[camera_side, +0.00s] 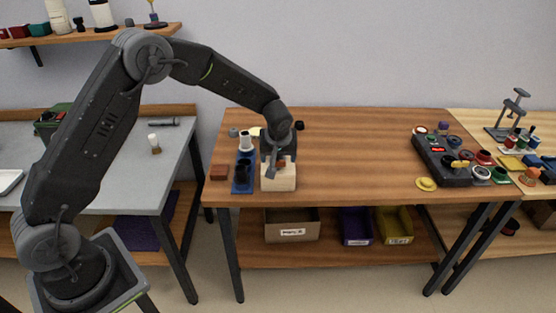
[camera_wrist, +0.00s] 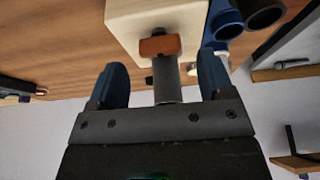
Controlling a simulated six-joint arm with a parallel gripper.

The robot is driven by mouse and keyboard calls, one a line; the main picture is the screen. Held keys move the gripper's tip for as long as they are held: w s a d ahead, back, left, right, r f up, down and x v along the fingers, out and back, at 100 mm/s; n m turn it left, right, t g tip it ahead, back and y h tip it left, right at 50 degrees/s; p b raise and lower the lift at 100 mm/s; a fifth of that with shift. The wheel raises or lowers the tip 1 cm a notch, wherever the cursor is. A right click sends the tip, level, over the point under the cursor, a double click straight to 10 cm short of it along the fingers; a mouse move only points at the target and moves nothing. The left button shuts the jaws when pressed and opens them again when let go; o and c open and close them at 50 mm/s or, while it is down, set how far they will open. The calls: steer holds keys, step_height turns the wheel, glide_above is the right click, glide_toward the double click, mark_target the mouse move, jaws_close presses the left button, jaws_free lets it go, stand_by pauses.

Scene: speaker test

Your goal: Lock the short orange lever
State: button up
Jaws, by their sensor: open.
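A pale wooden block (camera_side: 278,184) stands near the front left of the wooden table; it also fills the top middle of the wrist view (camera_wrist: 128,18). A short orange piece (camera_wrist: 160,46), apparently the lever, shows against the block's face. A grey cylinder (camera_wrist: 166,82) runs from it towards my palm, between the fingers. My gripper (camera_wrist: 163,64) is open, with one dark blue finger on each side of the cylinder and gaps on both sides. In the side view my gripper (camera_side: 273,164) points down at the block's top and hides most of the lever.
A blue holder (camera_side: 241,184) with dark and white cylinders stands close left of the block. A black control box (camera_side: 449,162) and a yellow disc (camera_side: 426,184) are at the table's right. The table's middle is clear.

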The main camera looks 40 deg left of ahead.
mark_target(278, 164)
steer(key=shift+x, duration=1.45)
